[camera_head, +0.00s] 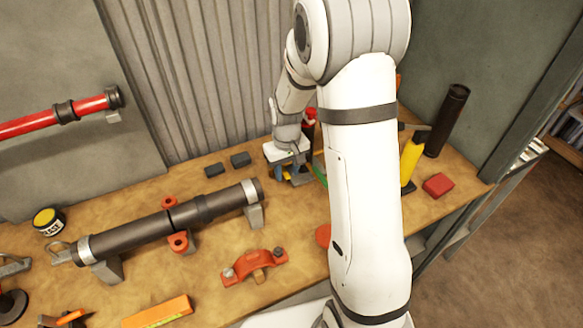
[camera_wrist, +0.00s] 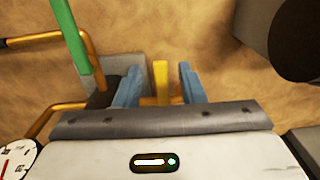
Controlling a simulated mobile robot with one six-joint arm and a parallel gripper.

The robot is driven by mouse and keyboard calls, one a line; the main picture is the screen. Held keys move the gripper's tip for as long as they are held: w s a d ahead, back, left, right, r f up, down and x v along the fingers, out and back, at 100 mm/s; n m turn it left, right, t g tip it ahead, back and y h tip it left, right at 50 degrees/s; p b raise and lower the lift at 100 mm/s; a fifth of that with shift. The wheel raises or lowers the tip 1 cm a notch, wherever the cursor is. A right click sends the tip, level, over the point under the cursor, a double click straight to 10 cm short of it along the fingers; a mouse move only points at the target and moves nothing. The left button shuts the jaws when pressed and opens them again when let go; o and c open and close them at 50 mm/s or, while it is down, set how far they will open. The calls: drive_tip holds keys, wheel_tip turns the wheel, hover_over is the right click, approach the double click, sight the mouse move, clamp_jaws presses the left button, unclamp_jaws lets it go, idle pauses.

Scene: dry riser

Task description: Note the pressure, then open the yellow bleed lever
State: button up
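In the wrist view the yellow bleed lever (camera_wrist: 161,82) stands between the two blue fingers of my gripper (camera_wrist: 157,88). A narrow gap shows on each side of it, so my gripper is open around it and not clamped. A white pressure gauge (camera_wrist: 18,158) with a red needle is cut off at the lower left; its reading cannot be told. In the head view my gripper (camera_head: 290,176) is low over the bench, left of my forearm. The lever is too small and covered to make out clearly there.
In the wrist view a green bar (camera_wrist: 72,35) and copper pipe (camera_wrist: 50,40) lie left of my gripper; a dark cylinder (camera_wrist: 305,40) is at upper right. In the head view a dark pipe (camera_head: 150,228) and an orange clamp (camera_head: 254,268) occupy the wooden bench (camera_head: 205,292).

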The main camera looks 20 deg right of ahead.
drive_tip(key=shift+c, duration=0.5)
clamp_jaws()
drive_tip(key=shift+w+d+n+b, duration=0.1)
drive_tip(key=shift+d+n+b, duration=0.35)
drive_tip(key=shift+n, duration=0.35)
drive_tip(key=shift+o, duration=0.5)
unclamp_jaws()
